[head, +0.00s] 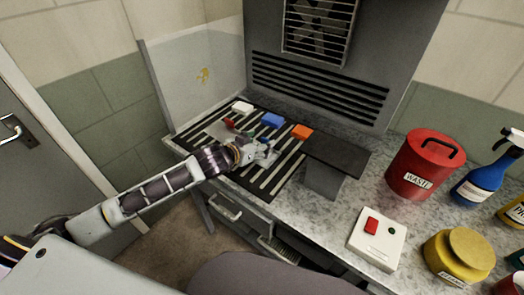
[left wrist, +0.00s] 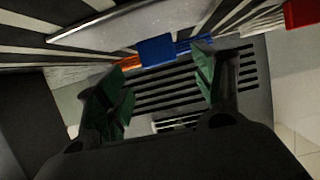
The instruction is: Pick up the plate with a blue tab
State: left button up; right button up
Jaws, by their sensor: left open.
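The blue tab (head: 272,120) stands on the slotted bed, between the white and orange tabs. In the left wrist view the blue tab (left wrist: 157,50) shows between my finger pads, at the edge of a thin grey plate (left wrist: 105,25). Most of that plate is hard to make out in the head view. My left gripper (head: 264,150) is over the bed, on the near side of the blue tab. It is open, its green pads (left wrist: 162,80) apart with nothing clearly held. My right gripper is not in view.
A white tab (head: 242,107), a red tab (head: 229,123) and an orange tab (head: 301,131) are close by. A dark raised stand (head: 337,154) is right of the bed. A clear panel (head: 195,80) and a vented cabinet (head: 318,85) bound the back. A red waste bin (head: 412,175) stands further right.

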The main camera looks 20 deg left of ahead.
aim_at(267, 139)
pick_arm(q)
jog(key=shift+x, duration=2.25)
jog(key=shift+s+f, duration=0.1)
jog(key=shift+f, duration=0.05)
jog(key=c, duration=1.2)
jog(key=shift+r+p, duration=0.4)
jog(key=shift+r, duration=4.65)
